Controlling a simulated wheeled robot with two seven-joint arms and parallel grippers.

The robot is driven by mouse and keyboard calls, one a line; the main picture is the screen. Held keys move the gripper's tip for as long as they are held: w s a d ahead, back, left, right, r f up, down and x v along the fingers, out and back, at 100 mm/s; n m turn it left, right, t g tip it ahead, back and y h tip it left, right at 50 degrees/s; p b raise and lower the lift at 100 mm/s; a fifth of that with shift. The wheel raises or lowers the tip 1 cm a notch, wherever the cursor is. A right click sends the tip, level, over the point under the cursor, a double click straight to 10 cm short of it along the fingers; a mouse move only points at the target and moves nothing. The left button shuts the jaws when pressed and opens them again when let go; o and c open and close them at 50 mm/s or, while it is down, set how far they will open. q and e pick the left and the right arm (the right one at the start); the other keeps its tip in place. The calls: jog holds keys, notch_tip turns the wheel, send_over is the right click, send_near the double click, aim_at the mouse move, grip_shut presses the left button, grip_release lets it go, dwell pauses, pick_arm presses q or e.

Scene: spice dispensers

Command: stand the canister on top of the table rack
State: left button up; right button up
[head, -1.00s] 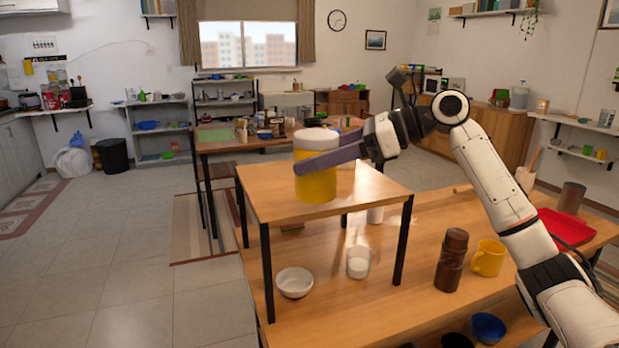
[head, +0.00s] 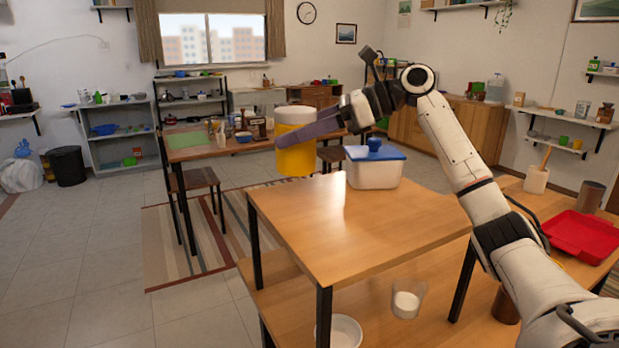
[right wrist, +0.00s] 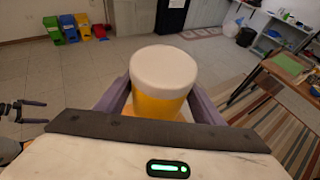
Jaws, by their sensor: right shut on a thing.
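The canister (head: 296,158) is a yellow cylinder with a white top, held upright. My right gripper (head: 293,136) is shut on it, with purple fingers along its sides. In the head view the canister appears at the far left edge of the table rack (head: 335,225), a wooden top on black legs. Whether it is above the top or just past the edge is unclear; I see no contact. The right wrist view shows the canister (right wrist: 162,80) between the fingers. My left gripper (right wrist: 28,112) shows at that view's left edge, its fingers apart.
A white container with a blue lid (head: 375,170) stands at the rack's far side, on or behind it. Most of the rack top is bare. A glass (head: 406,304) and white bowl (head: 342,331) are below. A red tray (head: 580,236) lies at right.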

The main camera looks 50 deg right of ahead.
aim_at(297, 163)
notch_tip(297, 163, down, 2)
jog(key=shift+s+f, duration=0.1)
jog(key=shift+f, duration=0.05)
notch_tip(297, 163, down, 4)
jog(key=shift+f+b, duration=0.1)
jog(key=shift+b, duration=0.6)
jog(key=o, duration=1.2)
jog(key=shift+c, duration=0.2)
pick_arm(q)
jog(key=shift+w+d+f, duration=0.25)
jog(key=shift+d+f, duration=0.05)
jog(key=shift+f, duration=0.1)
